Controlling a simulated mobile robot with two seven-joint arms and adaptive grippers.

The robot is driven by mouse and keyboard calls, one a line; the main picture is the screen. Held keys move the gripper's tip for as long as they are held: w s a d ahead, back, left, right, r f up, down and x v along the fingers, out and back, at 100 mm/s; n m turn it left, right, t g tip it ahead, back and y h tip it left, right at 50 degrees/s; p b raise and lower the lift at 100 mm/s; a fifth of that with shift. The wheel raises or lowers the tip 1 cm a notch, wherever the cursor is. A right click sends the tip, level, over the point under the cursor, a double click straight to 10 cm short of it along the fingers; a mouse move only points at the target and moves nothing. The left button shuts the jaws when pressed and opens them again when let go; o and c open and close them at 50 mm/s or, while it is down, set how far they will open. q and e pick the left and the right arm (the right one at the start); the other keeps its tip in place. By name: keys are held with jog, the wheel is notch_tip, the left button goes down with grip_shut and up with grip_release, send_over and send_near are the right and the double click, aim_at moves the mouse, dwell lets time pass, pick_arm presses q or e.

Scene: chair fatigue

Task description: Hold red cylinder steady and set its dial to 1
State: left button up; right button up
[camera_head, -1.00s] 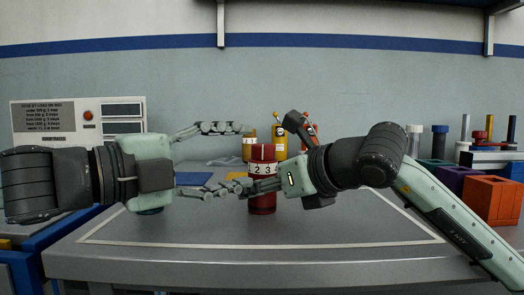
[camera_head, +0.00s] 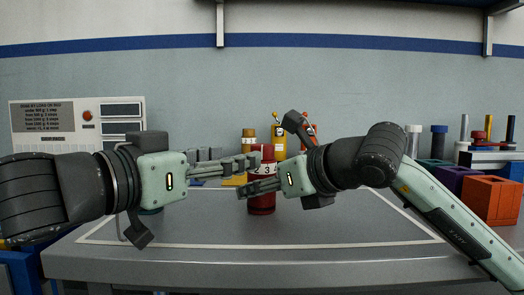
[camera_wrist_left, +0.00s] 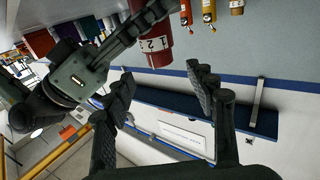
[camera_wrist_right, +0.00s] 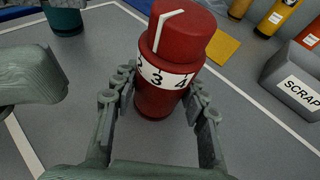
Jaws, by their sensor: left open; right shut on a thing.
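The red cylinder (camera_head: 262,203) stands upright on the table in the head view. It has a red dial top with a white pointer line (camera_wrist_right: 157,38) above a white number band (camera_wrist_right: 166,76). The right wrist view shows 2, 3 and 4, with the pointer near 2 and 3. My right gripper (camera_wrist_right: 164,100) is shut around the cylinder's body below the band. My left gripper (camera_head: 243,164) is open, its fingers reaching to the dial's left side. In the left wrist view the cylinder (camera_wrist_left: 152,42) appears beyond the open fingers, apart from them.
Yellow (camera_head: 279,140) and orange-brown (camera_head: 249,143) cylinders stand behind. A grey SCRAP box (camera_wrist_right: 295,85) stands near a yellow mat (camera_wrist_right: 222,47). An orange box (camera_head: 490,202) sits at the right. A panel with displays (camera_head: 80,122) is at the back left. The front of the table is clear.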

aim_at(262, 151)
pick_arm(q)
jog(key=x, duration=0.9)
jog(key=c, duration=1.2)
jog(key=shift+f+m+g+h, duration=0.2)
jog(key=shift+m+g+h, duration=0.2)
jog(key=shift+g, duration=0.1)
jog(key=shift+s+m+g+h, duration=0.1)
jog(key=shift+m+g+h, duration=1)
jog(key=shift+g+h, duration=0.1)
jog(key=o, duration=1.2)
jog(key=shift+r, duration=0.15)
jog(key=v, duration=1.2)
